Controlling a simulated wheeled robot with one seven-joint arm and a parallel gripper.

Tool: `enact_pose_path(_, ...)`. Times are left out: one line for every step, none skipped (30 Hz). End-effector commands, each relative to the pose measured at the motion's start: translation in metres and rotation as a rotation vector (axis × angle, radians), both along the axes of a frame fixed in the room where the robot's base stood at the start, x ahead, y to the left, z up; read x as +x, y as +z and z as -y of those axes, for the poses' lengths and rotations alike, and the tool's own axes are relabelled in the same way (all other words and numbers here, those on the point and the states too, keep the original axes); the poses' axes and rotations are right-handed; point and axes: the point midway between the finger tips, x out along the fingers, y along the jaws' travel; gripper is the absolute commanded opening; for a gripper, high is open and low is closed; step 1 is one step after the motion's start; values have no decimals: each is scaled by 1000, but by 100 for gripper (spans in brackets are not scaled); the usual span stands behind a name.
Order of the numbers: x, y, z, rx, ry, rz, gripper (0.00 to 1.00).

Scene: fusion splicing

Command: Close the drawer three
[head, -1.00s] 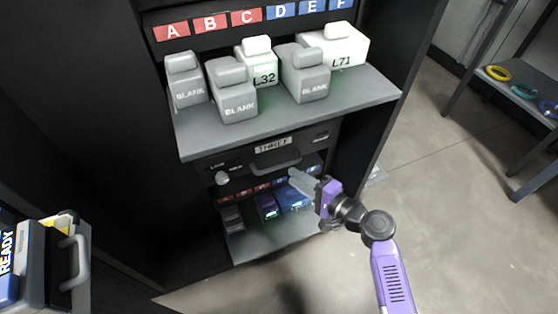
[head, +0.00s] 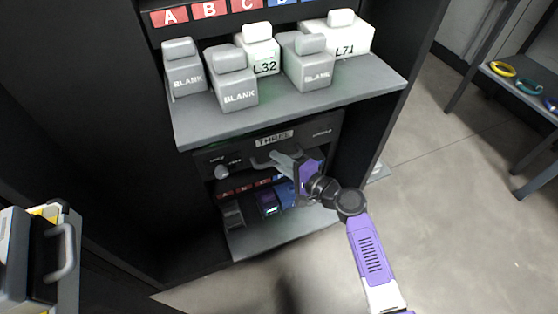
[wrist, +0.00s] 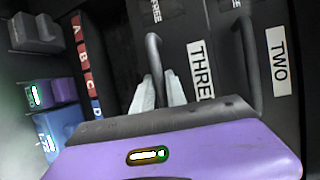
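Drawer three (head: 323,131) has a dark front with a white "THREE" label, under the upper shelf in the head view. Its label also shows in the wrist view (wrist: 200,68). Its dark bar handle (wrist: 153,52) lies at my gripper. My gripper (head: 281,160) has pale fingers reaching the handle from the right in the head view. In the wrist view the fingers (wrist: 160,92) are apart, one on either side of the handle bar. Contact is unclear. The fingers partly hide the handle in the head view. How far the drawer stands out is hard to tell.
Blank, L32 and L71 blocks stand on the shelf (head: 200,128) above. Below is a bay with a lower shelf (head: 245,245) and several modules. A "TWO" panel with a handle (wrist: 250,65) is beside drawer three in the wrist view. Open floor (head: 440,240) lies right.

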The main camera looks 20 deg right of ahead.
Motion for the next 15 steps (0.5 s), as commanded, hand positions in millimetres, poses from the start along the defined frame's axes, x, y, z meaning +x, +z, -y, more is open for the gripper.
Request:
enact_pose_path(0, 0, 0, 0, 0, 0, 5)
enact_pose_path(0, 0, 0, 0, 0, 0, 0)
enact_pose_path(0, 0, 0, 0, 0, 0, 0)
enact_pose_path(0, 0, 0, 0, 0, 0, 0)
enact_pose_path(0, 0, 0, 0, 0, 0, 0)
enact_pose_path(0, 0, 0, 0, 0, 0, 0)
enact_pose_path(0, 0, 0, 0, 0, 0, 0)
enact_pose_path(0, 0, 0, 0, 0, 0, 0)
enact_pose_path(0, 0, 0, 0, 0, 0, 0)
enact_pose_path(0, 0, 0, 0, 0, 0, 0)
enact_pose_path(0, 0, 0, 0, 0, 0, 0)
enact_pose_path(0, 0, 0, 0, 0, 0, 0)
enact_pose_path(0, 0, 0, 0, 0, 0, 0)
enact_pose_path(0, 0, 0, 0, 0, 0, 0)
enact_pose_path(0, 0, 0, 0, 0, 0, 0)
